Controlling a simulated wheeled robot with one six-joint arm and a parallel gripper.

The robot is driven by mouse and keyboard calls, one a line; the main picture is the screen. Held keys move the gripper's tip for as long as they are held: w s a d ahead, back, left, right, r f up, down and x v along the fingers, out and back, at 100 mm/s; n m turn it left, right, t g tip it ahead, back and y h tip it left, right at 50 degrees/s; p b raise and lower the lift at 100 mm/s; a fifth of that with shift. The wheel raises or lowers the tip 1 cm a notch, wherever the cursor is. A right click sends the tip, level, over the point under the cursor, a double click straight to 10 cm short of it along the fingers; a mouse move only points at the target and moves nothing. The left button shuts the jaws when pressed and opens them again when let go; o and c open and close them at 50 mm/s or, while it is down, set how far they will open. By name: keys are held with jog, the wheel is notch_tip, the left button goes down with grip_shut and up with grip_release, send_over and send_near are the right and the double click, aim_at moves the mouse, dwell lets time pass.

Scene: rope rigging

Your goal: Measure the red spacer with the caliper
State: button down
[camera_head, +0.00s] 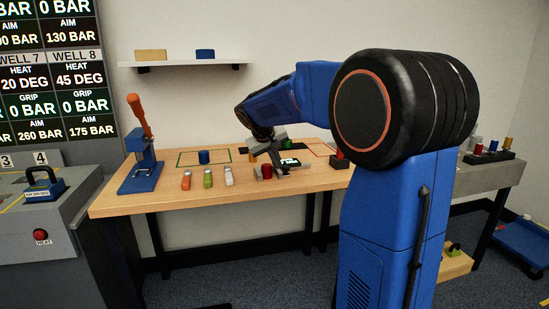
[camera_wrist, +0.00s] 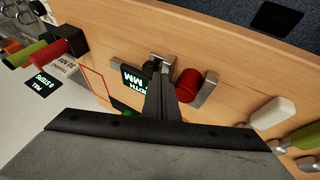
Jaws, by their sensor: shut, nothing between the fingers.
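The red spacer (camera_head: 266,171) is a short cylinder on the wooden bench, and it also shows in the wrist view (camera_wrist: 188,85). The caliper (camera_head: 290,162) is grey metal with a lit display (camera_wrist: 134,78). A grey jaw (camera_wrist: 208,90) of it stands beside the spacer on the right in the wrist view. Another grey piece (camera_wrist: 165,57) lies to the upper left. My gripper (camera_wrist: 158,70) is shut and empty, its fingers over the caliper between display and spacer. The fingers hide part of the caliper, so I cannot tell whether both jaws touch the spacer.
Left on the bench (camera_head: 130,197) are a blue lever press (camera_head: 140,175), a blue cylinder (camera_head: 204,157) within a green outline, and several small blocks (camera_head: 208,178). A dark block with a red piece (camera_head: 340,157) stands to the right. A wall shelf (camera_head: 185,65) hangs above.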

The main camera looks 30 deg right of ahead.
jog(key=shift+d+f, duration=0.1)
jog(key=shift+f, duration=0.05)
jog(key=shift+s+d, duration=0.15)
jog(key=shift+d, duration=0.4)
jog(key=shift+s+d, duration=0.15)
jog(key=shift+d, duration=0.4)
jog(key=shift+a, duration=0.1)
